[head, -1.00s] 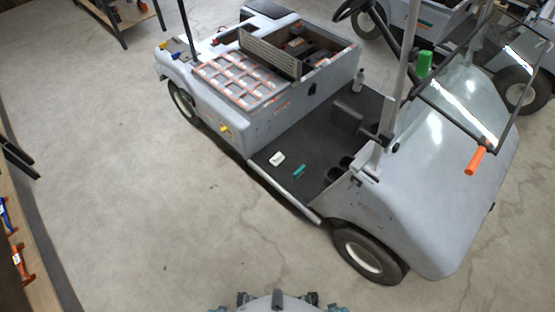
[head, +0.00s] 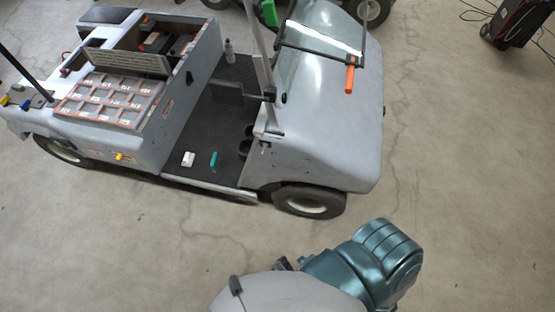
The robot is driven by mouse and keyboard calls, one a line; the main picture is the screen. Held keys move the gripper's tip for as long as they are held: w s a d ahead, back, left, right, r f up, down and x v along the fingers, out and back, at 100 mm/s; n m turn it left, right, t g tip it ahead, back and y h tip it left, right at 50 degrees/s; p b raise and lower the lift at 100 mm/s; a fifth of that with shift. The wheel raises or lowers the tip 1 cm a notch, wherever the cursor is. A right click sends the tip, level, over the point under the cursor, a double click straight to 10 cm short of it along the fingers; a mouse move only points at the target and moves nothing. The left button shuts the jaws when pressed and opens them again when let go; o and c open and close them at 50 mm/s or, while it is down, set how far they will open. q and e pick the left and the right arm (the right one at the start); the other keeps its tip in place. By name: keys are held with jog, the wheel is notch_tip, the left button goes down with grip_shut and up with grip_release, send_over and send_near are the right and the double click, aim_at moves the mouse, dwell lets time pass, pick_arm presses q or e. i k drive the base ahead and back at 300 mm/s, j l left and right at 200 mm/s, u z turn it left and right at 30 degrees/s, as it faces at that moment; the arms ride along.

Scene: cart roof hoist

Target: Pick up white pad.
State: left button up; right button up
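The white pad (head: 188,159) is a small white block lying on the dark floor mat of the grey cart, near the cart's open side edge. A small teal block (head: 214,160) lies just to its right on the same mat. Neither of my grippers shows in the head view. The pad is in plain sight with nothing touching it.
A bottle (head: 229,50) stands at the back of the mat (head: 232,110). Bare concrete (head: 110,240) lies in front. A black-and-red case (head: 518,22) stands far right.

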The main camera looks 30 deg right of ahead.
aim_at(188, 161)
jog(key=i+j, duration=0.7)
jog(key=i, duration=0.1)
